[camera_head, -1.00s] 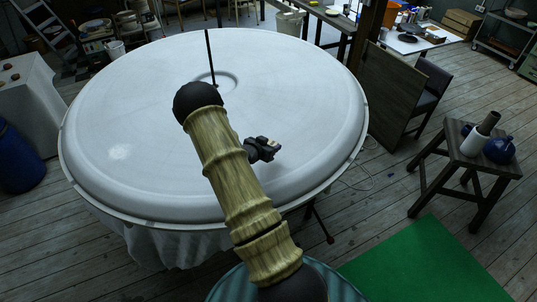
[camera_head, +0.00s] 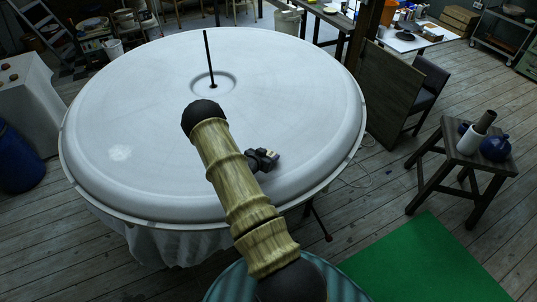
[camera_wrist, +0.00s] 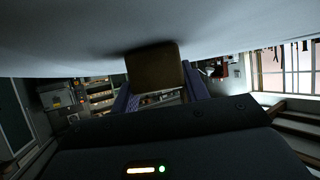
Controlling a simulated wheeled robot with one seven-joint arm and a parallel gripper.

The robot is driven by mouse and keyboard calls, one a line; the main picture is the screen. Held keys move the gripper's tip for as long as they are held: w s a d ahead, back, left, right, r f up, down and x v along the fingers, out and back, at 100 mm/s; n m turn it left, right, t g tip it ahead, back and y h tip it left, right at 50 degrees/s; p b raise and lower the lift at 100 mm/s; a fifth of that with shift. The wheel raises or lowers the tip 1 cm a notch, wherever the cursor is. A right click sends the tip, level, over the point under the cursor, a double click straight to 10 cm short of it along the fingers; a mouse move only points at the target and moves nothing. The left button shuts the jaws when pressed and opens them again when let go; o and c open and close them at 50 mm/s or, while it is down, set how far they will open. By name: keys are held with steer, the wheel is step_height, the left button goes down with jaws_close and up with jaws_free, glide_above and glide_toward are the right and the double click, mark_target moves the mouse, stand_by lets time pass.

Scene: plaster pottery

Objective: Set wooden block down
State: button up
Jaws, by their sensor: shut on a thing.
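The wooden block (camera_wrist: 155,68) is a small brown piece between the two fingers of my gripper (camera_wrist: 160,88) in the wrist view. My gripper is shut on it. The white round tabletop (camera_wrist: 60,45) fills the top of that view, with a dark shadow by the block. I cannot tell whether the block touches it. In the head view my gripper (camera_head: 268,157) is small and dark, over the near right part of the big round white tabletop (camera_head: 140,100). The block is too small there to make out clearly.
A thin dark rod (camera_head: 209,62) stands up from a shallow ring at the tabletop's middle. The white surface around my gripper is bare. A stool (camera_head: 458,150) with a blue pot (camera_head: 497,149) and a white cylinder (camera_head: 467,139) stands apart at right.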

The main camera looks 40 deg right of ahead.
steer(key=shift+f, duration=0.15)
steer(key=o, duration=1)
steer(key=shift+r, duration=0.25)
steer(key=b+v, duration=0.4)
steer(key=v, duration=0.8)
